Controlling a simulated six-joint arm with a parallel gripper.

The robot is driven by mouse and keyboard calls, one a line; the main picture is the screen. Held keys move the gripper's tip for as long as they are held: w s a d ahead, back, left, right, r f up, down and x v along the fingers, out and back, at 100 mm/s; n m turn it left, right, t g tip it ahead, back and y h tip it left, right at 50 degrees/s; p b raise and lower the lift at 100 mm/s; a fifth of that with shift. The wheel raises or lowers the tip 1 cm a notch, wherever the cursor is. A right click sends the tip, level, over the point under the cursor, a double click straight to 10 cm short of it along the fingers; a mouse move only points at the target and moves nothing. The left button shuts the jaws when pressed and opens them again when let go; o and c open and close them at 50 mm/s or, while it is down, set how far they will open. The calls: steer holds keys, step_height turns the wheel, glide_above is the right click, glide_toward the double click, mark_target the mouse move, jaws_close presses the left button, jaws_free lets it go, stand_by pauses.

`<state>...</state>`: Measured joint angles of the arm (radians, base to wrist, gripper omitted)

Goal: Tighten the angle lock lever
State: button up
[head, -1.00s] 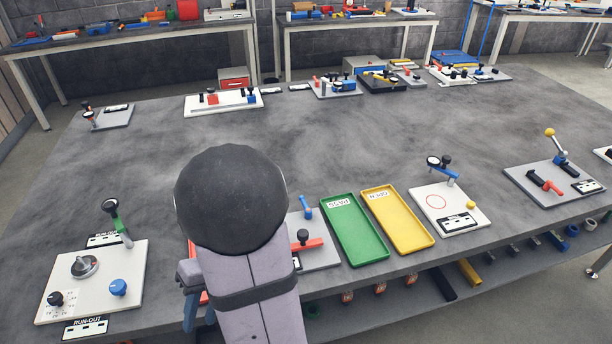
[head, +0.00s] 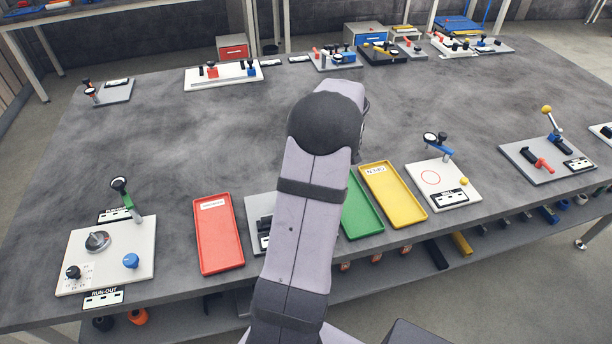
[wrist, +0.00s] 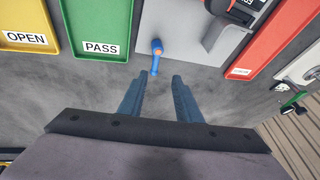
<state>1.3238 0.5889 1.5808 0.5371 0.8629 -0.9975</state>
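In the wrist view a small blue lever (wrist: 156,56) with a rounded end stands near the edge of a grey fixture plate (wrist: 178,30). It is the only lever visible on that plate; I take it as the angle lock lever. My gripper (wrist: 157,82) is open and empty, with its two blue-grey fingers apart. The lever appears just beyond the fingertips, roughly centred between them, and I see no contact. In the head view part of the grey plate (head: 253,207) shows left of my arm; my arm hides the lever and gripper.
A red tray (head: 218,235) lies left of the plate; a green tray (head: 360,207) and a yellow tray (head: 393,195) lie right. A white run-out fixture (head: 135,250) stands at far left, a white dial fixture (head: 440,186) at right. The table middle is clear.

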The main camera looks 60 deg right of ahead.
steer(key=shift+s+d+p+x, duration=0.15)
steer(key=shift+p+x, duration=0.3)
steer(key=shift+x, duration=0.75)
steer(key=shift+d+p+x, duration=0.2)
steer(key=shift+p+x, duration=0.2)
steer(key=shift+x, duration=0.75)
steer(key=shift+s+d+p+x, duration=0.15)
steer(key=shift+p+x, duration=0.3)
steer(key=shift+x, duration=0.75)
steer(key=shift+f, duration=0.1)
steer(key=shift+c, duration=0.7)
jaws_close()
